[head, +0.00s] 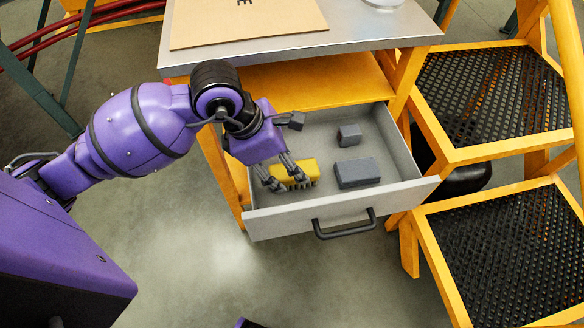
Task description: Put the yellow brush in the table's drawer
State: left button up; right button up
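The yellow brush (311,168) is inside the open drawer (402,195) of the table (300,58), near the drawer's left front part, with its bristles facing down. My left gripper (284,180) reaches down into the drawer at the brush. Its two fingers stand apart at the brush's left and middle part, with some yellow between them. I cannot tell whether they press on the brush, or whether the brush rests on the drawer floor. My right gripper is not in view.
Two grey blocks lie in the drawer, a larger one (357,173) right of the brush and a smaller one (349,135) behind. The drawer front has a black handle (345,224). Yellow steps with black mesh treads (492,95) stand close on the right. A cardboard sheet (245,22) lies on the tabletop.

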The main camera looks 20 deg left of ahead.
pick_arm(q)
jog(key=v, duration=0.6)
jog(key=shift+a+r+p, duration=0.1)
jog(key=shift+r+p, duration=0.05)
jog(key=shift+p, duration=0.25)
jog(key=shift+s+r, duration=0.1)
jog(key=shift+r, duration=0.15)
jog(key=shift+a+r, duration=0.1)
jog(key=shift+r, duration=0.05)
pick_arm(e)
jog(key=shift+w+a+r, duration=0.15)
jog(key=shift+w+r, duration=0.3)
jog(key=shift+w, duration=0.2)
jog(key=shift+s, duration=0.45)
